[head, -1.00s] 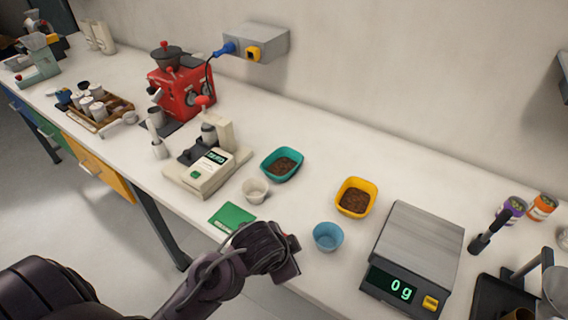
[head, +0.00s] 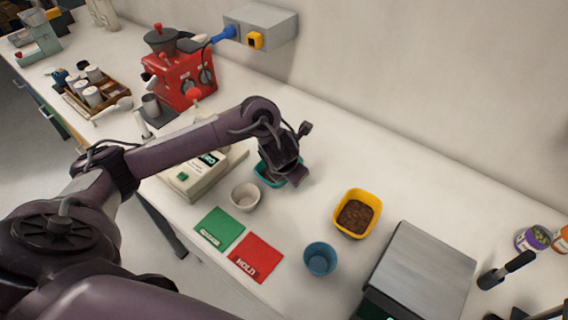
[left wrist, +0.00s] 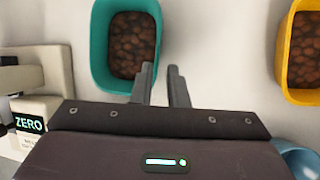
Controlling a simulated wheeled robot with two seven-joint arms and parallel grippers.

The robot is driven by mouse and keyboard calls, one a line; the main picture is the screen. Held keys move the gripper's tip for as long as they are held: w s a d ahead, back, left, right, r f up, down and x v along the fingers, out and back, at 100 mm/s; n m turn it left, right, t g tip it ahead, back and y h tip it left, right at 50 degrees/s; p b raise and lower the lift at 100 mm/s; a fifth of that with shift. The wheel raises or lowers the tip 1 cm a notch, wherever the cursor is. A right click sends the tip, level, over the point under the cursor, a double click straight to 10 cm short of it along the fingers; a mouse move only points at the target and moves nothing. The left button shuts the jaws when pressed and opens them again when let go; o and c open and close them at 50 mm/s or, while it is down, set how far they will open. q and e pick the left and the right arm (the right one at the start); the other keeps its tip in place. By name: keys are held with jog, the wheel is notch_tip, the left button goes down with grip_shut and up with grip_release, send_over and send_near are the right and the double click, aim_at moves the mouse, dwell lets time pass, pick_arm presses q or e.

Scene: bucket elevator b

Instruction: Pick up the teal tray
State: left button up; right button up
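The teal tray (head: 262,174), holding brown beans, stands on the white bench and is partly hidden by my left gripper (head: 292,178) in the head view. In the left wrist view the tray (left wrist: 98,55) shows at top centre-left. My left gripper (left wrist: 160,70) is open, with its two fingers apart and nothing between the tips that I can make out as held. The left finger overlaps the tray's lower right corner and the right finger is outside its right wall. I cannot tell whether they touch it. My right gripper is not in view.
A yellow tray of beans (head: 356,214) stands to the right, with a blue cup (head: 320,259) nearer the front. A white cup (head: 245,196) and a cream scale (head: 196,176) are left of the teal tray. Green (head: 219,228) and red (head: 256,257) cards lie in front.

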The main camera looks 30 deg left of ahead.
pick_arm(q)
jog(key=shift+w+a+f, duration=0.1)
jog(key=shift+a+f, duration=0.25)
jog(key=shift+f, duration=0.05)
jog(key=shift+x, duration=1.05)
jog(key=x, duration=0.3)
jog(key=shift+w+f+p, duration=0.2)
jog(key=shift+w+p, duration=0.1)
jog(key=shift+w+f, duration=0.25)
jog(key=shift+f, duration=0.05)
jog(key=shift+c, duration=1.4)
grip_shut()
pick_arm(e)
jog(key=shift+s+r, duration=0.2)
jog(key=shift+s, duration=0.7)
pick_arm(q)
jog(key=shift+r, duration=0.1)
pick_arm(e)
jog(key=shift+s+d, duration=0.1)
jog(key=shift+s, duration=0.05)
